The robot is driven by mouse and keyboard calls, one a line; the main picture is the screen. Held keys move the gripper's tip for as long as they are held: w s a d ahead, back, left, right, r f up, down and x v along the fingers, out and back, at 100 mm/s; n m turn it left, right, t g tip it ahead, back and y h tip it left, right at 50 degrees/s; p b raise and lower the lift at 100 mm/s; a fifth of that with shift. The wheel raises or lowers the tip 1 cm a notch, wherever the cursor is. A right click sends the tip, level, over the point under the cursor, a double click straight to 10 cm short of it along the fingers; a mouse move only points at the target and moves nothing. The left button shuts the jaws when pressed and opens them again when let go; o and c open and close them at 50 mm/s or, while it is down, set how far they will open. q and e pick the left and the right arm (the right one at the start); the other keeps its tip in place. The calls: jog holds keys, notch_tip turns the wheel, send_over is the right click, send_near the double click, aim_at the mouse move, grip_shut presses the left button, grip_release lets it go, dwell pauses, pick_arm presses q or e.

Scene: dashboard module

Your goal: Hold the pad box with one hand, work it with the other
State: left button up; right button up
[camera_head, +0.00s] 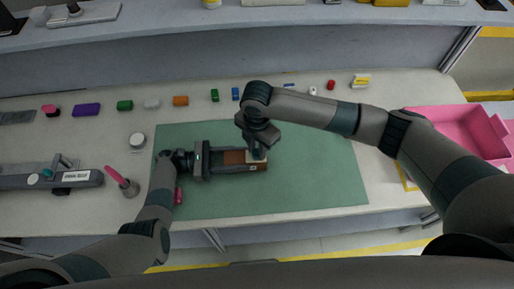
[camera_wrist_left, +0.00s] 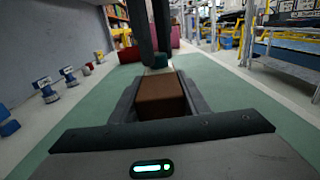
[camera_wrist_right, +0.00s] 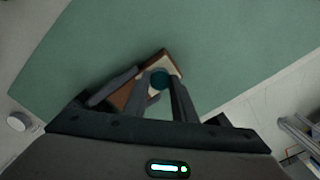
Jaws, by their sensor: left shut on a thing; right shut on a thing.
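The pad box (camera_head: 234,157) is a brown block with a pale top part at its right end. It lies on the green mat (camera_head: 310,180). My left gripper (camera_head: 243,159) comes in from the left, shut on the box, with a finger along each long side; its brown body shows between the fingers in the left wrist view (camera_wrist_left: 162,95). My right gripper (camera_head: 257,153) points down over the pale end. In the right wrist view its fingers close on a small round teal piece (camera_wrist_right: 159,78) on the pale top (camera_wrist_right: 171,68). The piece's underside is hidden.
Several small coloured blocks, such as an orange one (camera_head: 180,101) and a purple one (camera_head: 87,110), line the back of the table. A pink bin (camera_head: 462,130) stands at the right. A pink-handled tool in a cup (camera_head: 122,182) stands left. The mat's right part is clear.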

aim_at(257, 153)
jog(key=shift+r, duration=0.15)
jog(key=shift+r, duration=2.85)
pick_arm(q)
jog(key=o, duration=1.5)
jog(key=shift+a, duration=0.1)
jog(key=shift+w+a, duration=0.1)
jog(key=shift+a, duration=3.6)
